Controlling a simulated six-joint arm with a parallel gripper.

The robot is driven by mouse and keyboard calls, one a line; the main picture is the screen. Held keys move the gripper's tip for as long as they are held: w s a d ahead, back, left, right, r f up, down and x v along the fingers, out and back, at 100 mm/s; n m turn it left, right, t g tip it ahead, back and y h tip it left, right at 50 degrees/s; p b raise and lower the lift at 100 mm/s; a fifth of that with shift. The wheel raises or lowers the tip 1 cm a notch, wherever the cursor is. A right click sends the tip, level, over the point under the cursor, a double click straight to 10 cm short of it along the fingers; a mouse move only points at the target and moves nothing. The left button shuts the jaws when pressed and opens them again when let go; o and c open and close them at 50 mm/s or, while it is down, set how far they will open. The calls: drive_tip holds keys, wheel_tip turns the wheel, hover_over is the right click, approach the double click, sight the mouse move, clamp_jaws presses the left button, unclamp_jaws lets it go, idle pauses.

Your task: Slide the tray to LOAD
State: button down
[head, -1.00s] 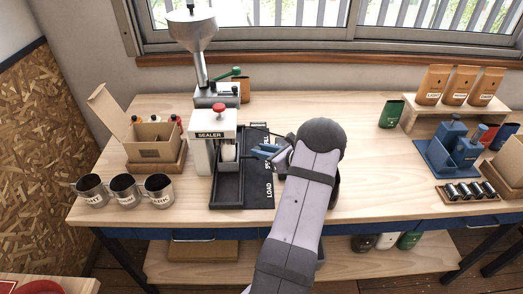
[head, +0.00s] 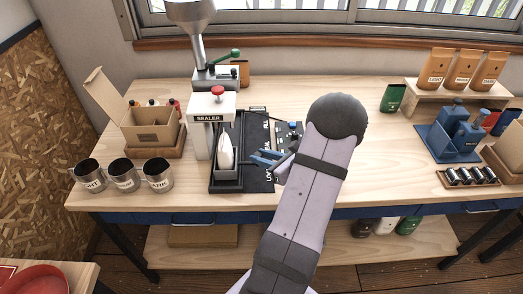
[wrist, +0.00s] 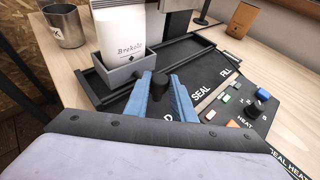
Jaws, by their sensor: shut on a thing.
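The grey tray (head: 229,173) sits at the front part of the black track (head: 241,187), in front of the sealer (head: 210,115). A white bag (head: 226,150) stands upright in it; the wrist view shows the printed bag (wrist: 122,38) and tray (wrist: 115,78) up close. My gripper (head: 262,158) is to the tray's right, its blue fingers pointing left. In the wrist view my gripper (wrist: 160,88) is shut on the tray's dark knob (wrist: 158,82). The SEAL label (wrist: 202,103) and FILL label lie beyond the fingers; LOAD is partly covered by them.
Several metal cups (head: 122,174) stand left of the track, with an open cardboard box (head: 150,125) behind them. A control panel with buttons (head: 290,132) lies right of the track. Blue containers (head: 452,140) and bags on a shelf stand at the right.

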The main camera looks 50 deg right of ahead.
drive_tip(key=shift+s+a, duration=0.7)
drive_tip(key=shift+s, duration=0.1)
drive_tip(key=shift+f, duration=0.1)
drive_tip(key=shift+a, duration=0.1)
drive_tip(key=c, duration=1.6)
unclamp_jaws()
drive_tip(key=shift+o, duration=0.6)
drive_tip(key=shift+s, duration=0.15)
